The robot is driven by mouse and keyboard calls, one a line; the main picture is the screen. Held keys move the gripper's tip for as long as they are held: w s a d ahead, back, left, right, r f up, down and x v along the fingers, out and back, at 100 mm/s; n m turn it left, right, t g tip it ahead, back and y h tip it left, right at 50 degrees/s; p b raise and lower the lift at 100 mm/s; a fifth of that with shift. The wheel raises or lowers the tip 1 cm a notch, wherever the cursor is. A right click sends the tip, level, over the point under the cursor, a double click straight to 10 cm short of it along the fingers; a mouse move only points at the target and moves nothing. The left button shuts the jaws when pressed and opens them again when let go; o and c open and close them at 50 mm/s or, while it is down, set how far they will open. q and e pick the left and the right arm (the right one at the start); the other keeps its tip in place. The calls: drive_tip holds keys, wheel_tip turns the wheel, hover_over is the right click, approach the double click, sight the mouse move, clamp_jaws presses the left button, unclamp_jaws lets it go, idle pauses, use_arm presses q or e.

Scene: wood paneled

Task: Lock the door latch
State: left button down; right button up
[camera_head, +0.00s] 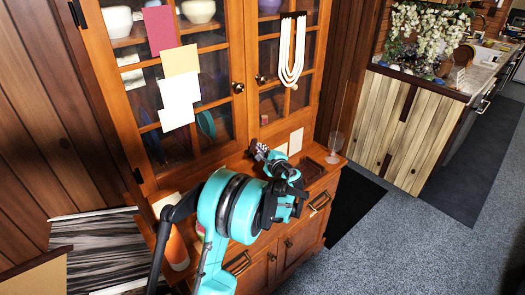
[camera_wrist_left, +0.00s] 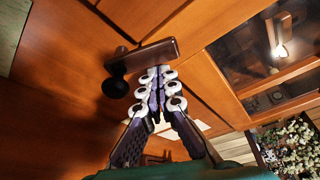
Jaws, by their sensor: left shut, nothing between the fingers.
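In the left wrist view, a dark brown bar (camera_wrist_left: 146,55), which looks like the latch, sits tilted on the orange wood next to a round black knob (camera_wrist_left: 117,87). My left gripper (camera_wrist_left: 157,72) is shut and empty, its fingertips close under the bar; I cannot tell whether they touch it. In the head view, my left gripper (camera_head: 259,150) is in front of the lower part of the wooden cabinet (camera_head: 218,160), below its glass doors. I cannot make out the bar there. My right gripper is not in view.
The cabinet doors carry round knobs (camera_head: 238,87) and hanging papers (camera_head: 179,90). A clear glass (camera_head: 335,145) stands on the ledge to the right of my gripper. A striped wooden counter (camera_head: 420,120) is at the right, with open carpet (camera_head: 410,235) in front.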

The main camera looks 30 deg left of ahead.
use_arm(q)
drive_tip(key=shift+s+a+r, duration=0.2)
drive_tip(key=shift+s+r, duration=0.15)
drive_tip(key=shift+s, duration=0.1)
drive_tip(key=shift+s+a, duration=0.1)
idle(0.6)
